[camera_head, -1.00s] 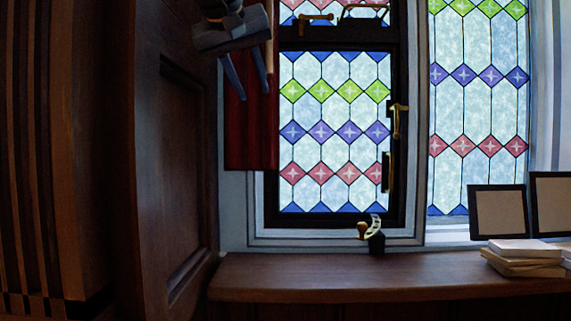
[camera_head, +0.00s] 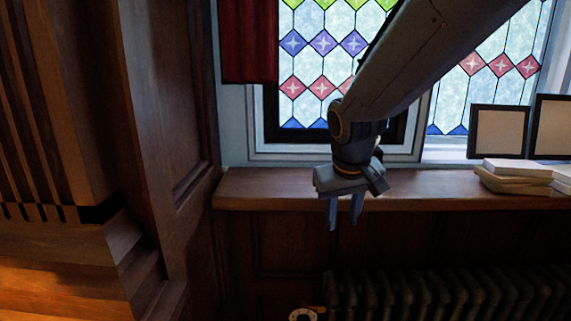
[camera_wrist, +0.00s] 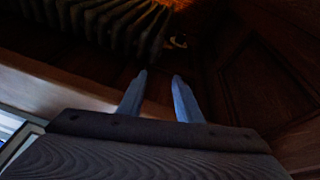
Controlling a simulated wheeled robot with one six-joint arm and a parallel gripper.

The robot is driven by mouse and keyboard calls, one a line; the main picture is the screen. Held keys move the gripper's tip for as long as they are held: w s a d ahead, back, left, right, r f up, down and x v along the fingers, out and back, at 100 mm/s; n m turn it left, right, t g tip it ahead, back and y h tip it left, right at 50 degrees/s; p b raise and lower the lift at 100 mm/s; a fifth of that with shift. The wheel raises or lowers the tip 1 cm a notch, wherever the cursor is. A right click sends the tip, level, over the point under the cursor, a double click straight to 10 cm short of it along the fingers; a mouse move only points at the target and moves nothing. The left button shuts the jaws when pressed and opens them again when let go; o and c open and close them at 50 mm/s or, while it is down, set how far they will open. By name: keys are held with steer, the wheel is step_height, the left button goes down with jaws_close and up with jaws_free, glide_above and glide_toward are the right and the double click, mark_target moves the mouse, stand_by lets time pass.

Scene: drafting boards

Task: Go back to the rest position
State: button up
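My gripper (camera_head: 344,222) hangs pointing down at the end of my arm, in front of the wooden window sill in the head view. Its two blue-grey fingers are spread apart with nothing between them. In the wrist view the gripper (camera_wrist: 160,88) also shows its two fingers apart and empty. My arm reaches in from the upper right of the head view and hides part of the stained-glass window (camera_head: 322,70).
The wooden sill (camera_head: 270,188) runs below the window. Books (camera_head: 515,180) and two dark frames (camera_head: 498,130) stand on its right. A dark radiator (camera_head: 430,295) is below; it also shows in the wrist view (camera_wrist: 110,22). A red curtain (camera_head: 250,40) hangs left, beside wood panelling (camera_head: 180,120).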

steer(key=s+d+f+m+g+b, duration=0.1)
steer(key=s+d+f+b, duration=0.2)
steer(key=s+f, duration=0.3)
steer(key=s+d+f+m+g+b, duration=0.1)
steer(key=s+d+f+b, duration=0.2)
steer(key=f, duration=0.9)
steer(key=s, duration=0.3)
steer(key=shift+s+d+f+g+y, duration=0.15)
steer(key=shift+d+f+g+y, duration=0.15)
steer(key=shift+d, duration=0.1)
steer(key=shift+d+r, duration=0.1)
